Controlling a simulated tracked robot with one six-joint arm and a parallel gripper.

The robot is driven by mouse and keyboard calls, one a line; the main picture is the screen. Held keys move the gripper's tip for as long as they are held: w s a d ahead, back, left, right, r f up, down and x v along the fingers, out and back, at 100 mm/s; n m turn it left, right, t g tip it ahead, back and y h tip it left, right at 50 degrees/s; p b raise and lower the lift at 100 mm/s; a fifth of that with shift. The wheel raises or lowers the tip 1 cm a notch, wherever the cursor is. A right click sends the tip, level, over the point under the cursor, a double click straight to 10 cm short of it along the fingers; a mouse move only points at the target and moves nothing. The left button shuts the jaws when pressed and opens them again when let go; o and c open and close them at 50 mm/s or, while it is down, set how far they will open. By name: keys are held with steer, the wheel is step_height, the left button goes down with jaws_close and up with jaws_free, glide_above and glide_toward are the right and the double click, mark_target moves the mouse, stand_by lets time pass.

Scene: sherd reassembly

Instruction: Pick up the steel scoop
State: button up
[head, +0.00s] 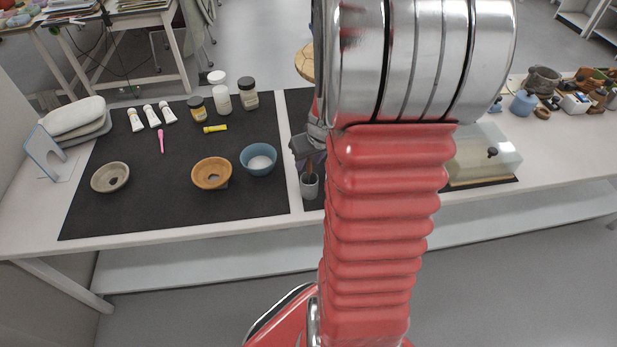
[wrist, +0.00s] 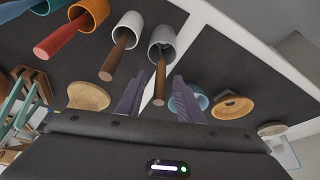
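A brown wooden handle (wrist: 160,82) stands up out of a grey cup (wrist: 163,38) in the wrist view. I take it for the steel scoop's handle, but its head is hidden in the cup, so I cannot confirm this. In the head view the grey cup (head: 309,188) stands at the front of the mat, just left of my arm, with the handle rising from it. My gripper (wrist: 157,92) is open, its two purple fingers on either side of the handle in the wrist view; contact cannot be told. In the head view my arm hides much of the gripper.
Beside it in the wrist view stand a white cup (wrist: 127,27) with a brown handle, an orange cup (wrist: 90,12) with a red handle and a blue one. An orange-brown bowl (head: 212,173), blue bowl (head: 258,159) and grey bowl (head: 110,177) sit on the left mat.

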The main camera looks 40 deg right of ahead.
steer(key=shift+c, duration=0.2)
jaws_close()
stand_by(0.4)
